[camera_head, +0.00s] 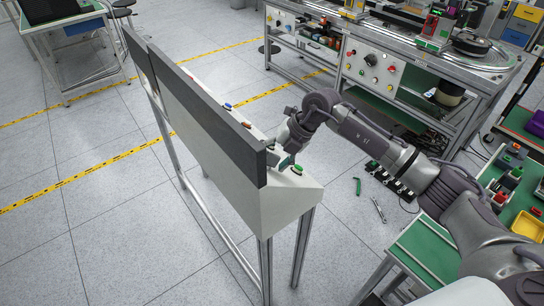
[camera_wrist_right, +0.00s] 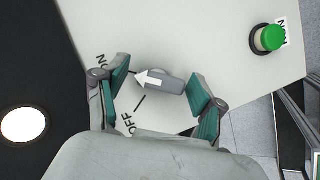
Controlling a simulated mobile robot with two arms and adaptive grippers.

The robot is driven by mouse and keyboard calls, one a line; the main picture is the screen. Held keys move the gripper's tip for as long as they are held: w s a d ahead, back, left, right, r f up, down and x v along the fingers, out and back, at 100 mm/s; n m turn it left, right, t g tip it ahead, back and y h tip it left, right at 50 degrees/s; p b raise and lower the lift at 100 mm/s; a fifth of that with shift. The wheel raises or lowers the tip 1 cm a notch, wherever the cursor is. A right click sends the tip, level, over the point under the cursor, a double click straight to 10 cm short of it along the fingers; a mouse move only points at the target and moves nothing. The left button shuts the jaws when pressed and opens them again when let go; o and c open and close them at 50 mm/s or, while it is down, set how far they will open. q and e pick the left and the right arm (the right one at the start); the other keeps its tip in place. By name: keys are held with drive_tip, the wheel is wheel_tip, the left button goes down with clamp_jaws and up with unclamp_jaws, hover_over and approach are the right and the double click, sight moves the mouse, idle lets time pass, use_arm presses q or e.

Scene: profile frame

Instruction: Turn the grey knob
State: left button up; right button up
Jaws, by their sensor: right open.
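The grey knob (camera_wrist_right: 163,82) sits on the pale panel face (camera_wrist_right: 195,35) in the right wrist view. Its white arrow end points left, near the ON side; a black line below it runs toward OFF. My right gripper (camera_wrist_right: 159,84) is open, its teal-padded fingers on either side of the knob with visible gaps. I cannot tell how far above the panel the fingertips are. In the head view my right gripper (camera_head: 284,157) is at the near end of the sloped console, and the knob is hidden there. My left gripper is not in view.
A green button (camera_wrist_right: 270,38) stands on the panel right of the knob; it also shows in the head view (camera_head: 297,169). A dark upright board (camera_head: 205,105) borders the console. A workbench (camera_head: 385,60) stands behind, and a green-topped table (camera_head: 425,250) at lower right.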

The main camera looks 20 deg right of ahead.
drive_tip(key=shift+c, duration=0.4)
drive_tip(key=c, duration=1.1)
drive_tip(key=shift+o, duration=0.2)
drive_tip(key=shift+f+b, duration=0.15)
drive_tip(key=shift+b, duration=0.5)
drive_tip(key=n+y+b, duration=0.1)
drive_tip(key=n+b, duration=0.2)
drive_tip(key=b, duration=0.2)
drive_tip(key=n+y+b, duration=0.2)
drive_tip(key=n+b, duration=0.2)
drive_tip(key=b, duration=0.2)
drive_tip(key=n+y+b, duration=0.1)
drive_tip(key=n+b, duration=0.2)
drive_tip(key=b, duration=0.2)
drive_tip(key=shift+d+f+n+g+y, duration=0.1)
drive_tip(key=shift+f+n+g+y, duration=0.1)
drive_tip(key=shift+n+g+y, duration=0.15)
drive_tip(key=shift+r+n+g+y+b, duration=0.25)
drive_tip(key=shift+n+g+y+b, duration=0.25)
drive_tip(key=shift+n+b, duration=1.2)
drive_tip(key=o, duration=1.1)
